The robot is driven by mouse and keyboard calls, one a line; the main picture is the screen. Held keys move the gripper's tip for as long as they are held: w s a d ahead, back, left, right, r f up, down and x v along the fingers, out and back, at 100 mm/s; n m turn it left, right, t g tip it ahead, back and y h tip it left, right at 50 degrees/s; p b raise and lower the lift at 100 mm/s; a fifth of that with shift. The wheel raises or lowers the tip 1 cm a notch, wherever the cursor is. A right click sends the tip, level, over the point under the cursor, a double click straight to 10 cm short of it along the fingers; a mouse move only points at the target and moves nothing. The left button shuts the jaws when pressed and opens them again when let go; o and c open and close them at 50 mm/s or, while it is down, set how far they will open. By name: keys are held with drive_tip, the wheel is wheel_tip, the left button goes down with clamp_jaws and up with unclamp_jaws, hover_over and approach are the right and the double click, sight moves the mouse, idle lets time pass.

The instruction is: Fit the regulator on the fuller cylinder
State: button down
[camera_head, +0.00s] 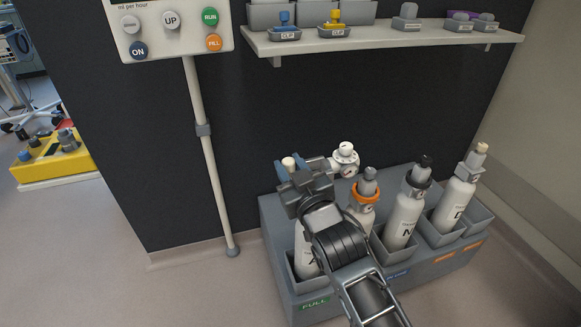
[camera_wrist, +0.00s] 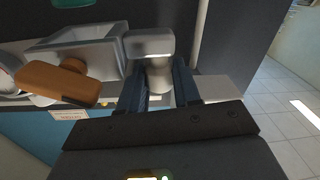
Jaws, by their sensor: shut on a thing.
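My gripper (camera_head: 290,167) is shut on a cream-coloured piece (camera_head: 288,162), also between the dark blue fingers in the wrist view (camera_wrist: 160,82). I cannot tell whether this piece belongs to the regulator. A white fitting with a round dial (camera_head: 345,157) shows just right of my gripper. The leftmost cylinder (camera_head: 305,252) is below my gripper, its top hidden. Right of it stand a cylinder with an orange collar (camera_head: 361,217), one with a black collar (camera_head: 404,216) and one with a cream top (camera_head: 456,200). Their fill levels are not readable.
The cylinders stand in a grey rack (camera_head: 284,285) with a green FULL label at front left. A shelf (camera_head: 390,38) with small clips and bins is above. A control panel on a pole (camera_head: 207,165) stands left.

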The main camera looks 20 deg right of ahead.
drive_tip(key=shift+f+b, duration=1.75)
drive_tip(key=shift+f, duration=0.35)
drive_tip(key=shift+f+b, duration=1.35)
drive_tip(key=shift+f, duration=0.25)
idle(0.5)
drive_tip(key=shift+a+f+b, duration=0.2)
drive_tip(key=shift+f+b, duration=0.4)
drive_tip(key=shift+b, duration=0.15)
idle(0.8)
idle(0.3)
drive_tip(key=c, duration=0.6)
unclamp_jaws()
drive_tip(key=shift+f, duration=0.1)
drive_tip(key=o, duration=0.3)
drive_tip(key=shift+o, duration=0.2)
drive_tip(key=shift+s, duration=0.1)
